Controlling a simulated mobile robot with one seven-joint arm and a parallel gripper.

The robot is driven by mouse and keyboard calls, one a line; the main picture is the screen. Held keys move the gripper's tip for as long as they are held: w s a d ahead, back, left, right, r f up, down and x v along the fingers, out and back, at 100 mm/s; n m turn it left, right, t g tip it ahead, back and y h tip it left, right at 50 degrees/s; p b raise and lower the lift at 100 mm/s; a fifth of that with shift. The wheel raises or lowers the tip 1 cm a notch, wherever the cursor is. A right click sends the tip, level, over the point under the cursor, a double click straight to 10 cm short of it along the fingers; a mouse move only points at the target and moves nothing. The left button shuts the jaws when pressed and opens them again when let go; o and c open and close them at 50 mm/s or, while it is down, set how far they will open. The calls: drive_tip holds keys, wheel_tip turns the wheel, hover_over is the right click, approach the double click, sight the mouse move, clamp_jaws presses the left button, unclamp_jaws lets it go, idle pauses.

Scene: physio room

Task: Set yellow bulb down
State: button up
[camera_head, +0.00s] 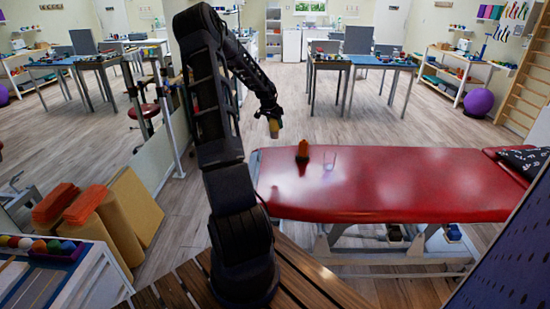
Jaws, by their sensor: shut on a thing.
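My gripper (270,112) points down and is shut on the yellow bulb (274,128). The yellow bulb hangs below the fingers, in the air near the back left end of the red treatment couch (400,185). A small gap of floor shows between the bulb and the couch edge in the picture. The bulb is small here, and its exact height cannot be told.
An orange-brown object (303,150) stands on the couch near its back left edge. The couch's middle is clear. A dark patterned item (525,158) lies at its right end. Yellow-brown foam blocks (120,232) and a rack of coloured balls (40,246) are left.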

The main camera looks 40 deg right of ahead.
wheel_tip(320, 180, down, 17)
drive_tip(key=shift+f, duration=0.1)
idle(0.5)
drive_tip(key=shift+f, duration=0.1)
drive_tip(key=o, duration=1.1)
drive_tip(key=v, duration=1.2)
drive_tip(key=shift+a, duration=0.1)
